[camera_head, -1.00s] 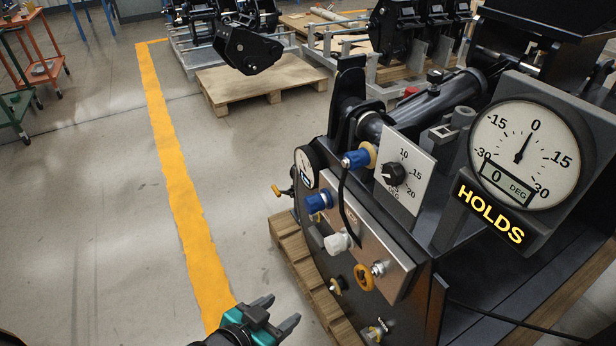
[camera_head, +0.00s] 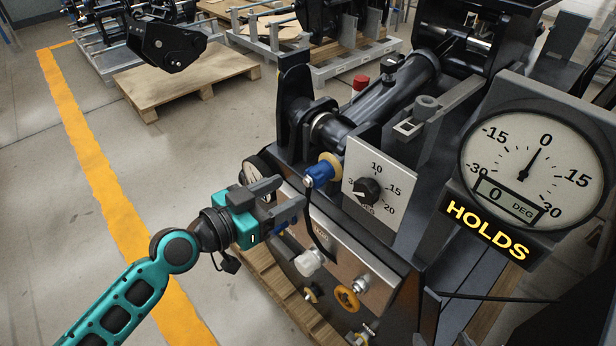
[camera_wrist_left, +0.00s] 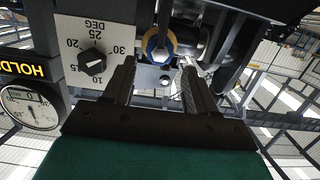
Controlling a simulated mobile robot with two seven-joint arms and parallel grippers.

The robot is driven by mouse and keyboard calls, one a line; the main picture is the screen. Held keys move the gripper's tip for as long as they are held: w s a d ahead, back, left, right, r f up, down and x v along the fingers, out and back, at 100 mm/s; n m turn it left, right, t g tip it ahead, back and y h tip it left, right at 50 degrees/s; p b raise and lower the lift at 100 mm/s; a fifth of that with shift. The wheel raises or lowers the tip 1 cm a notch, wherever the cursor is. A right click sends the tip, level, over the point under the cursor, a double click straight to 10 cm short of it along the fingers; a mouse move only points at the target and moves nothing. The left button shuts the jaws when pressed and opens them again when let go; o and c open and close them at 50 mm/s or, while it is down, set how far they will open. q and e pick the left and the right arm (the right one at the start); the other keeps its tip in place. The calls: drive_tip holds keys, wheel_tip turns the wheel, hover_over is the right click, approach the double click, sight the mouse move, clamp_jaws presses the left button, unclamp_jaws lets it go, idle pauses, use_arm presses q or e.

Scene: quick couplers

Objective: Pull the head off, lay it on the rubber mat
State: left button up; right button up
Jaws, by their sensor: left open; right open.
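A blue coupler head (camera_head: 318,174) with a tan-yellow collar sits on a fitting beside the dial plate; a black hose hangs from it. It also shows in the left wrist view (camera_wrist_left: 159,42), ahead of and between the fingertips. My left gripper (camera_head: 292,196) is open and empty, just below and left of this head in the head view, apart from it. I cannot make out a rubber mat. My right gripper is not in view.
The dial plate (camera_head: 377,190) stands close right of the head. A large gauge (camera_head: 530,160) reads near 0 above a lit HOLDS sign (camera_head: 487,231). The floor at left is clear.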

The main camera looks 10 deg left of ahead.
sight(310, 181)
use_arm(q)
drive_tip(key=x, duration=0.9)
drive_tip(key=shift+w+d+p, duration=0.15)
drive_tip(key=shift+w+p, duration=0.15)
drive_tip(key=c, duration=0.9)
